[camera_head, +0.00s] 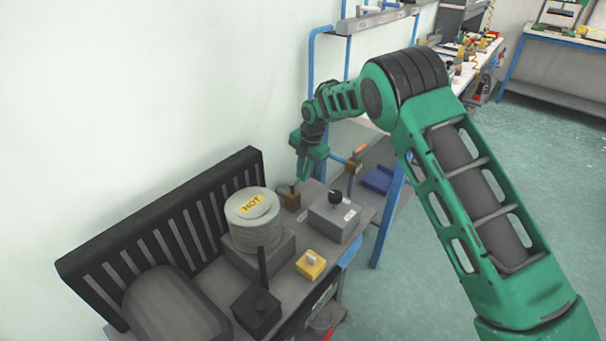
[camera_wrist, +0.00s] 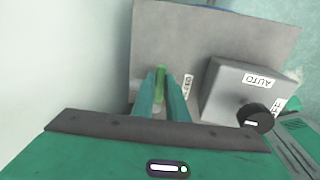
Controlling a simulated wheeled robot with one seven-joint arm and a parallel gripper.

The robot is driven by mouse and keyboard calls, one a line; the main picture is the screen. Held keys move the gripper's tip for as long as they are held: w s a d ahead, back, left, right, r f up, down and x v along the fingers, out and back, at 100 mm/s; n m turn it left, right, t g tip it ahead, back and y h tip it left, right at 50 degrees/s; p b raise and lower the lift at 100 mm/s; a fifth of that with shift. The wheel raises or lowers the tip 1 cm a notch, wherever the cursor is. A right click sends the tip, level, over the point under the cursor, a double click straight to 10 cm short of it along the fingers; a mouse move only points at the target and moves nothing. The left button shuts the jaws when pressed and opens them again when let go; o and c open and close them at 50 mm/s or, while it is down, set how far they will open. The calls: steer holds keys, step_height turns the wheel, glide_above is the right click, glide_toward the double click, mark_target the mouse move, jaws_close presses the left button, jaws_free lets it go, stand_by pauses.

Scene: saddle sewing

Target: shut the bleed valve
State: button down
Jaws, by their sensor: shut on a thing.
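My gripper (camera_head: 301,178) reaches down to the valve from above and is shut on this handle; the fingers also show in the wrist view (camera_wrist: 161,76). A white label (camera_wrist: 187,84) beside the right finger is partly hidden and ends in "ED". The fingers hide most of the valve body in the wrist view.
The grey box (camera_head: 335,218) with a black knob and an AUTO label stands close to the right. A round grey pot (camera_head: 253,222) marked HOT is at the left. A yellow block (camera_head: 310,264) lies in front.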

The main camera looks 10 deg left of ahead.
steer(key=shift+w+d+r, duration=0.25)
steer(key=shift+w+d, duration=0.05)
steer(key=shift+w, duration=0.35)
steer(key=c, duration=1.8)
jaws_free()
steer(key=shift+f, duration=0.1)
steer(key=shift+o, duration=0.3)
steer(key=shift+s+a, duration=0.15)
steer(key=shift+s, duration=0.05)
step_height(320, 180, up, 10)
steer(key=s+d, duration=0.1)
steer(key=shift+d+r, duration=0.2)
steer(key=shift+d, duration=0.2)
